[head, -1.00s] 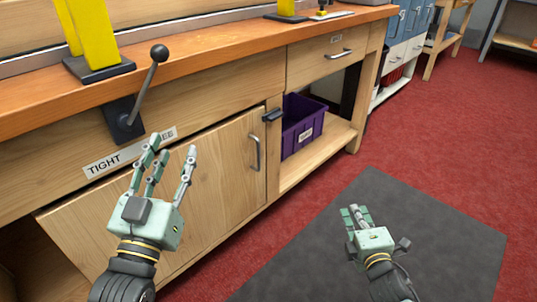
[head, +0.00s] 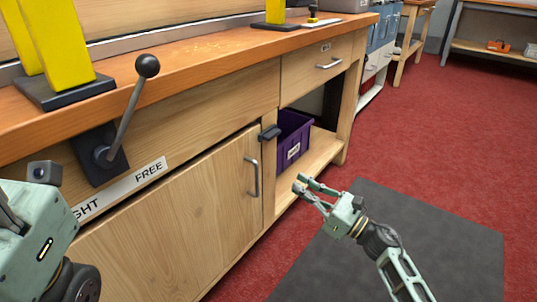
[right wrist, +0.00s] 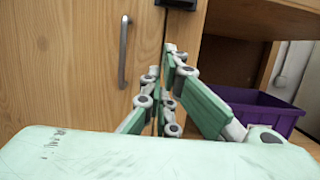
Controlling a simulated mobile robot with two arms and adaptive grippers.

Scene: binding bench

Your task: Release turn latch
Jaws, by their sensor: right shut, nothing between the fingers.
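The black turn latch (head: 269,132) sits at the upper right corner of the wooden cabinet door (head: 185,225), lying across the door's edge and the post. Its lower edge shows at the top of the right wrist view (right wrist: 177,4). The door is closed at the latch side and has a grey bar handle (head: 253,175). My right gripper (head: 312,187) is shut and empty, below and right of the latch, apart from it, with fingers pointing toward the cabinet. My left gripper is partly in view at the left edge; its body (head: 35,235) shows, but its fingertips are hidden or cut off.
A lever (head: 125,115) with a black ball knob stands on the bench front above a label ending in FREE (head: 149,170). A purple bin (head: 291,138) sits on the open shelf right of the door. The dark mat (head: 410,240) and red floor are clear.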

